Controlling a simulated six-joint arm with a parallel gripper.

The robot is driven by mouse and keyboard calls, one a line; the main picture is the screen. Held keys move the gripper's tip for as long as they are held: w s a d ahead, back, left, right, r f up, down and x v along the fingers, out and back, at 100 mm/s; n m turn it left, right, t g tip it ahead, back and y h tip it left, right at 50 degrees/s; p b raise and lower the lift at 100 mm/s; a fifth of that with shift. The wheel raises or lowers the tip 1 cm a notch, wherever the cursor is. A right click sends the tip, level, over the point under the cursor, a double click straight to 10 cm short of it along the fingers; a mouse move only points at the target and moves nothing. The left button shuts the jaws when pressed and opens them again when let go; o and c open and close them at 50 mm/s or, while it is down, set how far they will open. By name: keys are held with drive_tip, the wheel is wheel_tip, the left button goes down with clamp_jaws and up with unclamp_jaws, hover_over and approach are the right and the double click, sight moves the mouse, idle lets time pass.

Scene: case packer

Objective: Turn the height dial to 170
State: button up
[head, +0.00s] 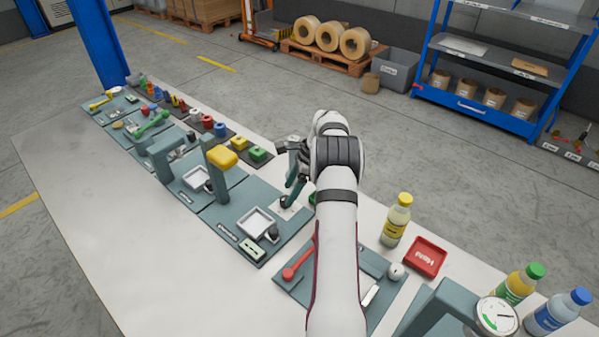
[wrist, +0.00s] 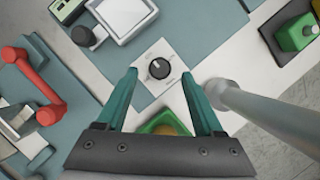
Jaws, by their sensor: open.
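A black round dial (wrist: 159,68) sits on a white square plate (wrist: 146,85) with small marks around it, too small to read. A light pointer line shows on the knob. In the wrist view my gripper (wrist: 160,73) has its two teal fingers apart, one to each side of the dial, with nothing held. Whether the fingertips are level with the knob or above it I cannot tell. In the head view my gripper (head: 294,190) is over the white plate, and it and my arm hide most of the dial.
A white tray (head: 257,222) and a small display box (head: 252,248) are left of the gripper. A grey rod (wrist: 270,107) and a green box (wrist: 165,124) are close to the fingers.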

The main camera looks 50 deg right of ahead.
drive_tip(key=v, duration=1.3)
drive_tip(key=w+a+r+n+g, duration=0.1)
drive_tip(key=a+r+n, duration=0.2)
drive_tip(key=a, duration=0.4)
drive_tip(key=w+a+r+n, duration=0.2)
drive_tip(key=a+r, duration=0.2)
drive_tip(key=a, duration=0.3)
drive_tip(key=s+a+r+n+g, duration=0.1)
drive_tip(key=s+a+r+n, duration=0.15)
drive_tip(key=a, duration=0.55)
drive_tip(key=s+a+r+n, duration=0.1)
drive_tip(key=s+a+n, duration=0.25)
drive_tip(key=a, duration=0.45)
drive_tip(key=s+a+f+n, duration=0.3)
drive_tip(key=s+a+n, duration=0.2)
drive_tip(key=s, duration=0.4)
drive_tip(key=s+a+f+n+g+h, duration=0.1)
drive_tip(key=s+a+f+n, duration=0.2)
drive_tip(key=s+a+n, duration=0.2)
drive_tip(key=s+a, duration=0.3)
drive_tip(key=s, duration=0.2)
drive_tip(key=shift+a+n, duration=0.15)
drive_tip(key=shift+n, duration=0.15)
